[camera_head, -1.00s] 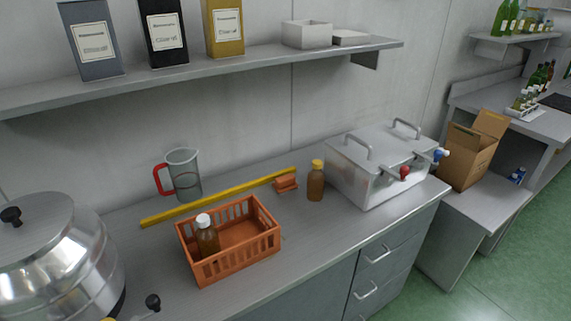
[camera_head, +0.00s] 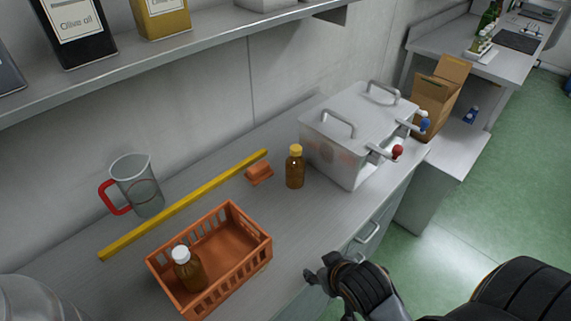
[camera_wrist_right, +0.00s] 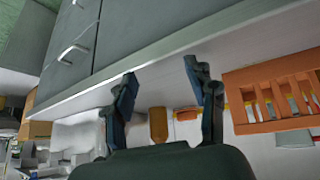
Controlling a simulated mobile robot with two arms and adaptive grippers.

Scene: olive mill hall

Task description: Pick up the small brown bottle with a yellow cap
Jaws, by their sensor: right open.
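The small brown bottle with a yellow cap (camera_head: 295,169) stands upright on the grey counter, left of the steel tank. In the right wrist view the brown bottle (camera_wrist_right: 158,125) appears beyond and between the fingers, its cap hard to make out. My right gripper (camera_head: 318,268) is by the counter's front edge, in front of the bottle and apart from it. Its two fingers (camera_wrist_right: 160,72) are spread, with nothing between them. My left gripper is not in view.
An orange crate (camera_head: 222,286) holds a white-capped brown bottle (camera_head: 187,269). An orange block (camera_head: 259,173), yellow bar (camera_head: 185,204) and red-handled jug (camera_head: 138,187) lie or stand behind. The steel tank (camera_head: 345,140) stands right of the bottle. The shelf (camera_head: 190,52) overhangs the back.

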